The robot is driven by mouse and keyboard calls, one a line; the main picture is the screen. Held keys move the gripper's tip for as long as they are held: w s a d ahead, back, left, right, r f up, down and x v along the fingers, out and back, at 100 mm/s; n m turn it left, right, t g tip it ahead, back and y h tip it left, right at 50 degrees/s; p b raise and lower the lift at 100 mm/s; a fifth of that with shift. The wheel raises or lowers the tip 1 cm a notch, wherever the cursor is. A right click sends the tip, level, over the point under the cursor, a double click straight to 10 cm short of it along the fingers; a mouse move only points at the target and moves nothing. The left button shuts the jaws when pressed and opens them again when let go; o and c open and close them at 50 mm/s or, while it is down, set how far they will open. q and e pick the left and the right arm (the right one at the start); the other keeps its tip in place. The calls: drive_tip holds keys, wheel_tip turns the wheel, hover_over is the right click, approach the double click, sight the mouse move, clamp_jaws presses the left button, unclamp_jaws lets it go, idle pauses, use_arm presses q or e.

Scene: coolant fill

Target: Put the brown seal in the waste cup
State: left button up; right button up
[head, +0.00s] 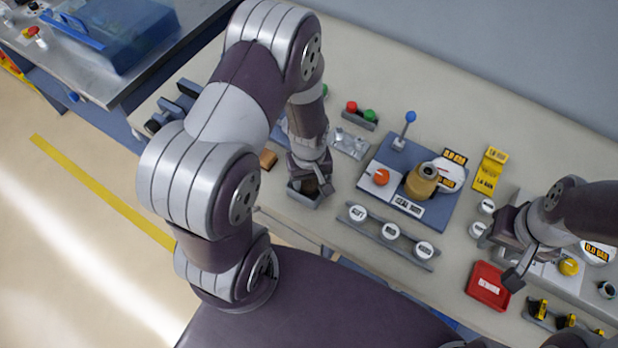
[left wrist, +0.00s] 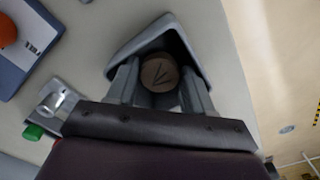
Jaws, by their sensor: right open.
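The brown seal (left wrist: 160,74) is a round brown disc with a dark mark on its face. It sits between the fingers of my left gripper (left wrist: 160,86), which appear closed against its sides. Both are at the mouth of a small grey angular cup with a dark inside (left wrist: 122,57); whether the seal touches its bottom is hidden. In the head view my left gripper (head: 309,179) points down over this grey cup (head: 304,197). I cannot read a label on the cup. My right gripper (head: 512,256) is open and empty at the right, above the bench beside the red tray.
A blue panel (head: 452,213) with an orange knob, a brass fitting and a blue-topped lever stands right of the left gripper. A rack (head: 363,230) with several white caps lies in front. A red tray (head: 488,288) and a brown block (head: 268,159) lie on the bench.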

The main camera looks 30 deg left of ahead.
sight(309, 184)
use_arm(q)
drive_tip(key=shift+r, duration=0.25)
drive_tip(key=s+d+r+m, duration=0.1)
drive_tip(key=r+m, duration=0.3)
drive_tip(key=r, duration=0.4)
drive_tip(key=s+d+r+m+t, duration=0.1)
drive_tip(key=s+r+m, duration=0.2)
drive_tip(key=r, duration=0.5)
drive_tip(key=shift+s+d+m+b, duration=0.2)
drive_tip(key=shift+m+b, duration=0.2)
drive_tip(key=shift+m, duration=0.3)
drive_tip(key=shift+w+f, duration=0.1)
